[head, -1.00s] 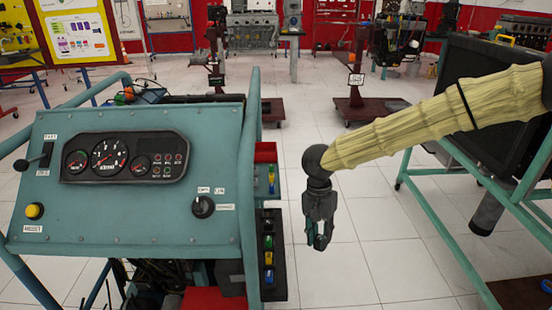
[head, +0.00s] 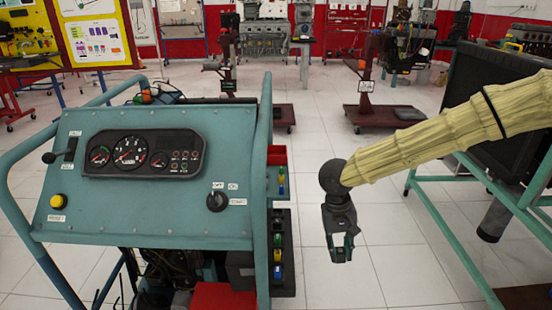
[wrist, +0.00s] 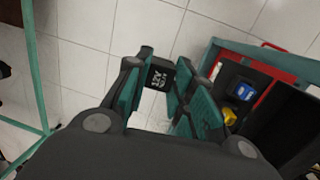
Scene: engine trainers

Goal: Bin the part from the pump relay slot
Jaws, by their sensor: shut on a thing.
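My gripper (head: 341,250) hangs in free air over the floor, to the right of the teal engine trainer. In the wrist view its two fingers are shut on a small black relay (wrist: 159,74) with white "12V" lettering, held at the fingertips. The relay cannot be made out clearly in the head view. A black relay block (head: 287,285) is on the trainer's right side, with green, yellow and blue parts in it. Its blue part (wrist: 241,91) and yellow part (wrist: 229,116) show in the wrist view, right of the fingers. The slot labels are not readable.
A red tray (head: 277,155) is on the trainer's side above the block. The teal control panel (head: 150,215) stands at left. A teal-framed stand with a dark panel (head: 482,110) is at right. Tiled floor lies open between them.

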